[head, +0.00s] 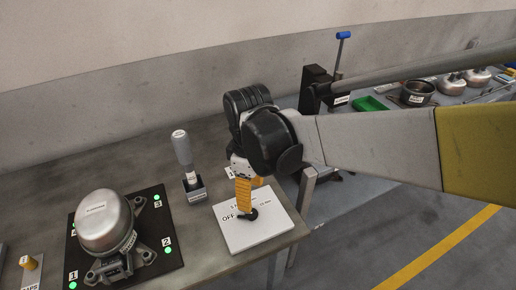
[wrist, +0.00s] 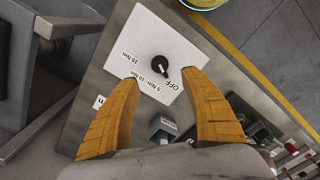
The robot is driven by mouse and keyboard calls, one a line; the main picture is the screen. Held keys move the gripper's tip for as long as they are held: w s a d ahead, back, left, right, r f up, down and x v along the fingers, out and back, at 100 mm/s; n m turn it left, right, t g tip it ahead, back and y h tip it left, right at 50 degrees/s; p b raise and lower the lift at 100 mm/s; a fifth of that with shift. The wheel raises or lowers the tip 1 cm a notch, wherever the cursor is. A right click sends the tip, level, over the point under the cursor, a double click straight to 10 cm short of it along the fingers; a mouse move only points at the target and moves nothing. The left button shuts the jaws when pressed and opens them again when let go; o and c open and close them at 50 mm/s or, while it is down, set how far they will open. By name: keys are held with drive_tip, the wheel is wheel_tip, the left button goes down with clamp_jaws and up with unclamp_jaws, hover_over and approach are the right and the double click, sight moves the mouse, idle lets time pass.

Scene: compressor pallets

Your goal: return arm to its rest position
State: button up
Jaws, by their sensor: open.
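My gripper (wrist: 165,85) is open, with its two ribbed orange fingers apart and nothing between them. In the head view the gripper (head: 246,205) points down above a white torque panel (head: 262,236) at the table's right corner. The panel has a black knob (wrist: 159,64) and marks OFF, 5 Nm, 10 Nm and 15 Nm. The knob lies ahead of the fingertips in the wrist view. In the head view a finger overlaps the knob, and I cannot tell the gap between them. My arm reaches in from the right.
A compressor (head: 104,222) sits on a black mat (head: 172,262) with numbered green lights. A grey-handled tool (head: 183,150) stands upright in a holder (head: 195,196) near the panel. Behind my arm, another bench carries a green bin (head: 368,103), a pot (head: 416,93) and domes. The floor at right is clear.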

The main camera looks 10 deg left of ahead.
drive_tip(key=shift+r, duration=1.35)
drive_tip(key=s+d+r+m+t, duration=0.1)
drive_tip(key=d+m+t, duration=0.1)
drive_tip(key=d+m, duration=0.3)
drive_tip(key=s+d+r+m+t, duration=0.2)
drive_tip(key=d+m, duration=0.3)
drive_tip(key=d, duration=0.7)
drive_tip(key=s+d+r+m+t, duration=0.1)
drive_tip(key=s+d+m+t, duration=0.1)
drive_tip(key=d+m, duration=0.3)
drive_tip(key=shift+s+d+r+t, duration=0.25)
drive_tip(key=shift+d+t, duration=0.35)
drive_tip(key=shift+d, duration=1.2)
